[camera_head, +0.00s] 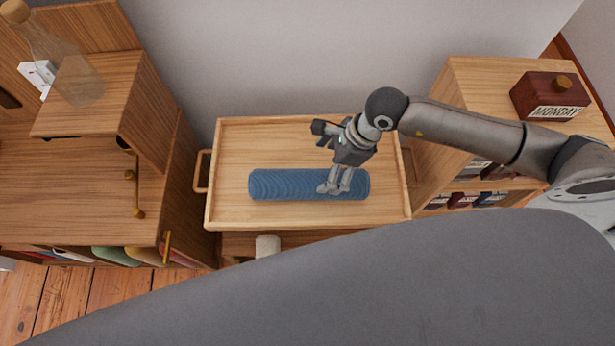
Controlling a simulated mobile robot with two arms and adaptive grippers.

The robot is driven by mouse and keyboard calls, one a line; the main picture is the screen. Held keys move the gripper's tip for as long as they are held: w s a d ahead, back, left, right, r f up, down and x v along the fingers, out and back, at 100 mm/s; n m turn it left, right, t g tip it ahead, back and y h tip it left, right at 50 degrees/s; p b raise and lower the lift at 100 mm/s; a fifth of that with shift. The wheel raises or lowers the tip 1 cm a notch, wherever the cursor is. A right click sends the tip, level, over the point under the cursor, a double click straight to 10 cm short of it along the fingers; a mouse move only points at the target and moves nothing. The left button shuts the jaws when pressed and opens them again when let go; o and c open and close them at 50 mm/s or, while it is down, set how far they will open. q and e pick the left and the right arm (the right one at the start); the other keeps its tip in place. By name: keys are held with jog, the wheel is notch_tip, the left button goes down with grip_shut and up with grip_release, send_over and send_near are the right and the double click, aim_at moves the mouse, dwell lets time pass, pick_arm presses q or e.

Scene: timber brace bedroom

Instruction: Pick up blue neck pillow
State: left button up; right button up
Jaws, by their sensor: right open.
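The blue neck pillow (290,184) is a ribbed blue roll lying lengthwise from left to right in a shallow wooden tray (232,138). My right gripper (334,188) reaches in from the right, with its fingers pointing down over the right part of the pillow. The fingers overlap the pillow in this view and hide a small part of it. I cannot tell whether they touch it. The gripper is open and holds nothing. My left gripper is out of the picture.
The tray has raised rims and a side handle (201,171). A wooden cabinet with a glass bottle (68,70) stands at the left. A shelf unit with a dark red MONDAY box (548,97) stands at the right. A pale wall is behind the tray.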

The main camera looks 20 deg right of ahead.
aim_at(309, 183)
jog(key=p+x, duration=0.1)
jog(key=x, duration=0.9)
jog(key=shift+a, duration=0.2)
jog(key=shift+s, duration=0.1)
jog(key=c, duration=1.1)
